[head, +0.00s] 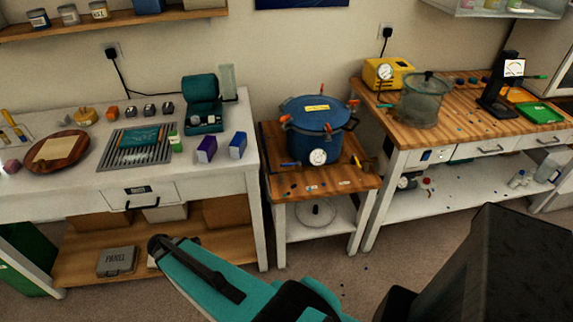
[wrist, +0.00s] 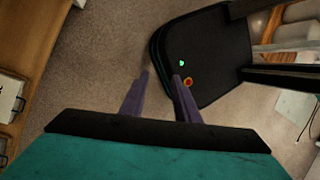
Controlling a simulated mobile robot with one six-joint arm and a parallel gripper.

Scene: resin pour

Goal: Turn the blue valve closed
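I cannot make out a blue valve for certain in either view. A blue pressure pot (head: 313,147) with orange clamp handles and a white dial gauge (head: 318,156) stands on a small wooden-topped table. A fitting with a yellow handle (head: 367,164) is at the pot's right; a small fitting with an orange end (head: 273,163) is at its left. My teal arm crosses the bottom of the head view, in front of the small table.
A white bench (head: 70,115) with a round wooden tray (head: 58,151) and small boxes stands at the left. A wooden-topped workbench (head: 455,112) at the right holds a yellow pump (head: 388,73) and a clear chamber (head: 420,102). Open floor lies before the tables.

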